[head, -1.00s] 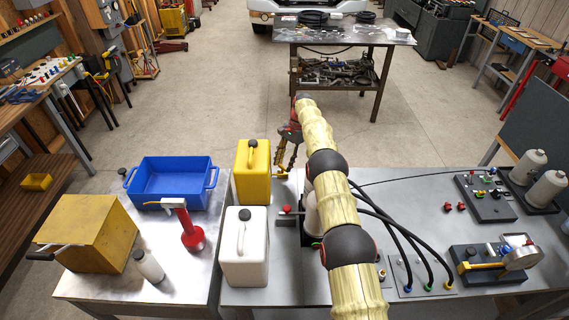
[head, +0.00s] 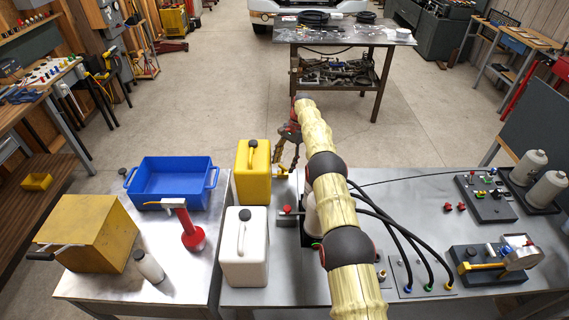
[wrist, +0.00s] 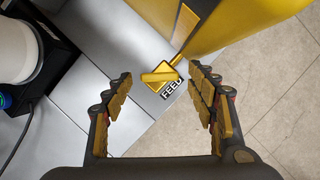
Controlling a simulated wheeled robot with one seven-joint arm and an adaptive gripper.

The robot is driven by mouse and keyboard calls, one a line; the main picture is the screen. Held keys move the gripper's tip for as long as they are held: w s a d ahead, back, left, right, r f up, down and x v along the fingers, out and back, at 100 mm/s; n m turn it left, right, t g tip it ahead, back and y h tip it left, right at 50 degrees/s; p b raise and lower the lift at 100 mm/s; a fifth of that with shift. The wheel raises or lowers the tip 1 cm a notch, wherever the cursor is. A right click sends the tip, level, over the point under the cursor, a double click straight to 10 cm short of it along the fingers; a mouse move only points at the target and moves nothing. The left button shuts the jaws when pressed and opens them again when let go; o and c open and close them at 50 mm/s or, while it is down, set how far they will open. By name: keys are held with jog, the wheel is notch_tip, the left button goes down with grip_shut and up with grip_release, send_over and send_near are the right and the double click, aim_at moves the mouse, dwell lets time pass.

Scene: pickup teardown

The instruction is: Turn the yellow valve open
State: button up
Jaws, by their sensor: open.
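The yellow valve (wrist: 160,76) shows in the wrist view as a small yellow lever on a square yellow base, at the table's edge beside a black FEED label. My gripper (wrist: 164,105) is open and empty, with one finger on each side of the picture and the valve seen between and beyond the fingertips. I see no finger touching it. In the head view my gripper (head: 287,160) hangs at the far edge of the table, right of the yellow canister. The valve is hard to make out there.
The yellow canister (head: 252,172) stands close to the valve, and also fills the top of the wrist view (wrist: 225,22). A white canister (head: 243,247) stands nearer. A red-knobbed block (head: 289,216) and black hoses (head: 393,234) lie near my arm. Open floor lies beyond the table.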

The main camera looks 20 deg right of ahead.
notch_tip(320, 180, up, 10)
dwell(0.8)
